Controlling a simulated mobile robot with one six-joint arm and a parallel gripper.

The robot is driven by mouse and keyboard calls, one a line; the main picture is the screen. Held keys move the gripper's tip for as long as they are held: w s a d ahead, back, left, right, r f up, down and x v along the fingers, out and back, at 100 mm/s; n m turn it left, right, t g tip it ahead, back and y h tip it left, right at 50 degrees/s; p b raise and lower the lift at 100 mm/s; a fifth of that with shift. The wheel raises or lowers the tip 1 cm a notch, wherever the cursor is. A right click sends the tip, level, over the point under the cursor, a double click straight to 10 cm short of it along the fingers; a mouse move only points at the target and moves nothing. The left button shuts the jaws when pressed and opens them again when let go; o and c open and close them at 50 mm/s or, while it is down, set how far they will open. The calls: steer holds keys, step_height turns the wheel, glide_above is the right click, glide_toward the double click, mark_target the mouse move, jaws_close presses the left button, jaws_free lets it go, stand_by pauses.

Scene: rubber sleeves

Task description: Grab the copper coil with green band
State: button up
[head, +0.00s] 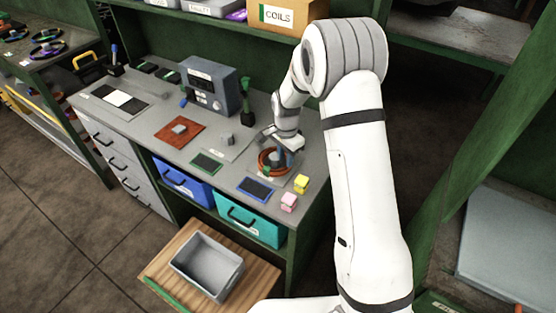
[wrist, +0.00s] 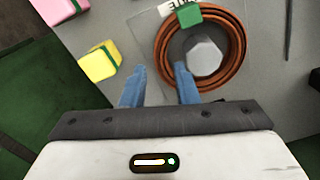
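The copper coil (wrist: 240,50) lies flat on a clear plate on the grey bench, with a green band (wrist: 188,14) on its rim. A grey hexagonal post (wrist: 203,56) stands inside the ring. The coil also shows in the head view (head: 263,163), partly hidden by my gripper. My gripper (wrist: 160,85) is open above the bench. One blue finger is over the coil's near left part and the other is outside the coil to the left. Nothing is between the fingers. I cannot tell whether the right finger touches the coil.
A yellow block (head: 301,184) and a pink block (head: 289,202) stand near the bench's front right corner. A dark blue-edged mat (head: 256,189) lies in front of the coil. A grey instrument box (head: 208,84) stands farther back. A grey bin (head: 207,268) sits lower on a wooden surface.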

steer(key=shift+w+d+f+p, duration=0.15)
steer(key=shift+f+p, duration=0.4)
steer(key=shift+f, duration=1.6)
jaws_close()
